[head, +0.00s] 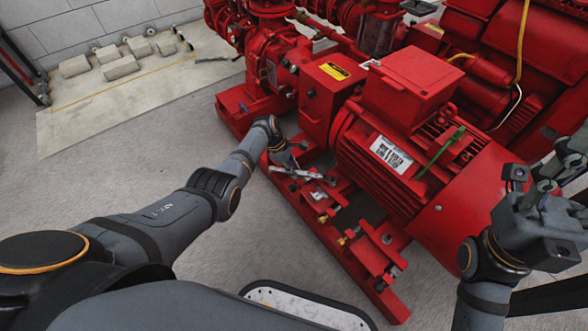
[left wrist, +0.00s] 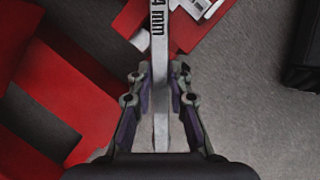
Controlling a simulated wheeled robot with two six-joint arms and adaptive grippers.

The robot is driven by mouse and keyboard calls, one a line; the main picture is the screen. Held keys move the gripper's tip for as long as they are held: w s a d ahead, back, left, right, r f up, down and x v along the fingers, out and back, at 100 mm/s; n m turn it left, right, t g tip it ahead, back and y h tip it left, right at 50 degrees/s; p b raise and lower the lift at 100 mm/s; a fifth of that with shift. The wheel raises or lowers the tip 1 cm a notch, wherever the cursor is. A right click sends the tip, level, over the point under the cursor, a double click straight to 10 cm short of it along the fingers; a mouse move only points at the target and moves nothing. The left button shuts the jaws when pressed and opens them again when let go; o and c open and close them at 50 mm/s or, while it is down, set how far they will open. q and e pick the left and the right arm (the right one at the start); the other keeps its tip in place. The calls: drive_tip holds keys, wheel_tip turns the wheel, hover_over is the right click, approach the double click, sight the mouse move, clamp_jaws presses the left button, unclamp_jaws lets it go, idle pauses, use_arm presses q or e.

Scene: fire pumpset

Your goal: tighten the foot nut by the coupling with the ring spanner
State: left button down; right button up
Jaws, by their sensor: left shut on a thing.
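The ring spanner (left wrist: 160,70) is a flat grey steel bar with dark size lettering ending in "4 mm". My left gripper (left wrist: 160,108) is shut on its shank, and the ring end lies beyond the top edge of the left wrist view. In the head view the left gripper (head: 292,163) is low beside the red pump base near the coupling guard (head: 322,95). The spanner (head: 300,173) shows there as a thin light bar over the base. The foot nut is too small to pick out, so I cannot tell whether the ring is around it. My right gripper (head: 553,185) is raised at the right, its jaw state unclear.
The red motor (head: 400,160) stands just right of the left gripper on the base rail (head: 335,255), with brass-coloured fittings along it. A green lever (head: 440,150) lies against the motor. Grey floor (head: 130,170) is clear at the left; pale blocks (head: 120,67) lie farther back.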

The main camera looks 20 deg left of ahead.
use_arm(q)
drive_tip(key=shift+r+p, duration=2.1)
drive_tip(key=shift+r, duration=0.2)
drive_tip(key=shift+f, duration=0.2)
drive_tip(key=shift+s+f+n, duration=0.2)
drive_tip(key=shift+s+f, duration=0.05)
drive_tip(key=shift+f, duration=0.3)
drive_tip(key=shift+s+f+n, duration=0.2)
drive_tip(key=shift+f, duration=0.3)
drive_tip(key=shift+f, duration=0.15)
drive_tip(key=shift+f+b, duration=0.35)
drive_tip(key=shift+b, duration=0.15)
drive_tip(key=shift+f+b, duration=0.75)
drive_tip(key=shift+f, duration=0.1)
